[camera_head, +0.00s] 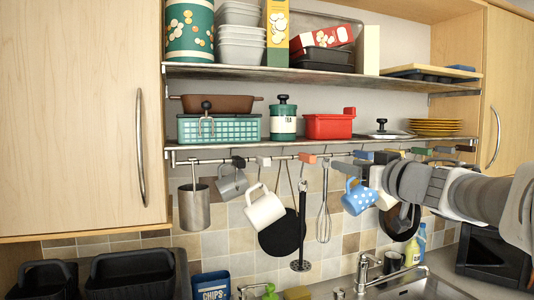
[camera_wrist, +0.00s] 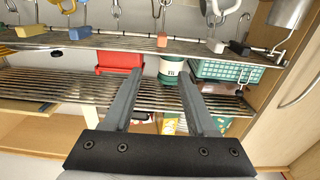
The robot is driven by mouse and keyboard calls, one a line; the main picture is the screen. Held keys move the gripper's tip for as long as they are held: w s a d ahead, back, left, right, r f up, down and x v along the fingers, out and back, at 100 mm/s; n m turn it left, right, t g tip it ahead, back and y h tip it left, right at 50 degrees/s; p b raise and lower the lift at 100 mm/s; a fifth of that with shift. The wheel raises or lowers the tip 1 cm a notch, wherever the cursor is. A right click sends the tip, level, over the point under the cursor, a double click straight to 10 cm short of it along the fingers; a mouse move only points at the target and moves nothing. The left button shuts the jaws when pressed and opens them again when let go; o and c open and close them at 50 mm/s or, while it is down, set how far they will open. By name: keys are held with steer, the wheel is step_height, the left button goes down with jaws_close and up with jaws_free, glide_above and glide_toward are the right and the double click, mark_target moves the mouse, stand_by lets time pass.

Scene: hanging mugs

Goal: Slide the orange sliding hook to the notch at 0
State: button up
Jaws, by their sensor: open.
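In the upside-down wrist view the orange hook (camera_wrist: 162,40) shows beyond the fingertips, near the middle. My gripper (camera_wrist: 160,74) is open and empty, with its two fingers apart and not touching the hook. In the head view my arm reaches in from the right, and its end is right of the orange hook. The notch numbers are too small to read.
Other hooks share the rail: a black one (camera_head: 238,162), a white one (camera_head: 264,161) and a blue one (camera_head: 363,155). A white mug (camera_head: 264,208), a blue dotted mug (camera_head: 356,198) and utensils hang below. The lower shelf (camera_wrist: 60,88) holds a red container (camera_wrist: 119,57) and a teal basket (camera_wrist: 222,70).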

mark_target(314, 156)
steer(key=x, duration=0.8)
steer(key=p+x, duration=0.1)
steer(key=x, duration=0.8)
steer(key=shift+w+a, duration=0.1)
steer(key=shift+a, duration=0.2)
jaws_close()
stand_by(0.7)
